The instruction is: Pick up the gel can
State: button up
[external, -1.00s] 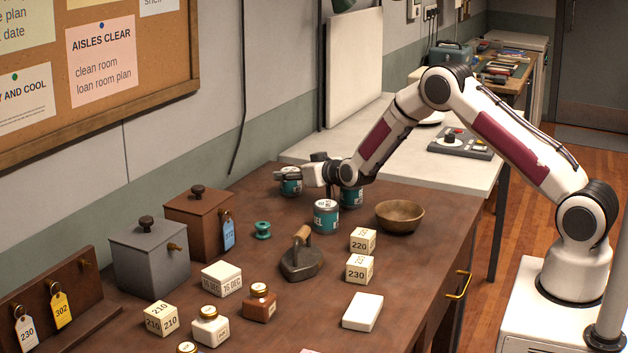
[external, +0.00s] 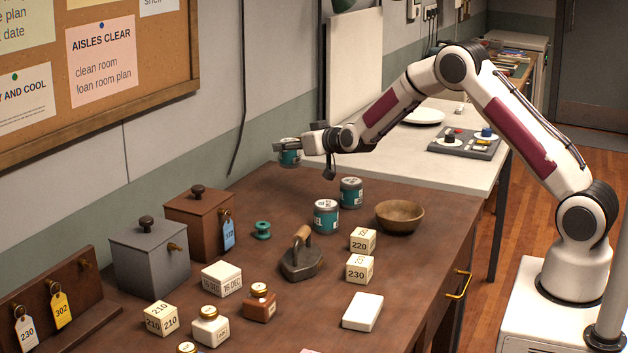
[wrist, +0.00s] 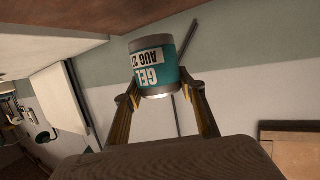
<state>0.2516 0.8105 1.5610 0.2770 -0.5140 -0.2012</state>
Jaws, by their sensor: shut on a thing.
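The gel can (wrist: 155,68) is a small teal can with a pale label reading "GEL" and "AUG 2", upside down in the wrist view. My gripper (wrist: 160,98) is shut on it, with one finger on each side. In the external view the gel can (external: 289,155) is in my gripper (external: 291,147), above the far end of the brown table, apart from the tabletop. Two similar teal cans stand on the table: a nearer can (external: 326,216) and a farther can (external: 351,192). Their labels are too small to read fully.
A wooden bowl (external: 400,215) stands right of the cans. A flat iron (external: 301,256), a green spool (external: 263,230) and a brown box (external: 199,221) are nearer. Number blocks (external: 359,268) stand at the right. The wall (external: 280,85) rises behind the gripper.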

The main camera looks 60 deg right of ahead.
jog(key=shift+r, duration=0.8)
jog(key=shift+d, duration=0.25)
jog(key=s+d+r+m+h, duration=0.15)
jog(key=s+d, duration=0.25)
jog(key=d, duration=0.4)
jog(key=s+d, duration=0.7)
jog(key=s, duration=0.5)
jog(key=shift+n+y, duration=0.55)
jog(key=shift+y, duration=0.1)
jog(key=s+a, duration=0.1)
jog(key=s+a+f, duration=0.1)
jog(key=a, duration=0.1)
jog(key=shift+a+f, duration=0.1)
jog(key=shift+a, duration=0.15)
notch_tip(320, 180, down, 6)
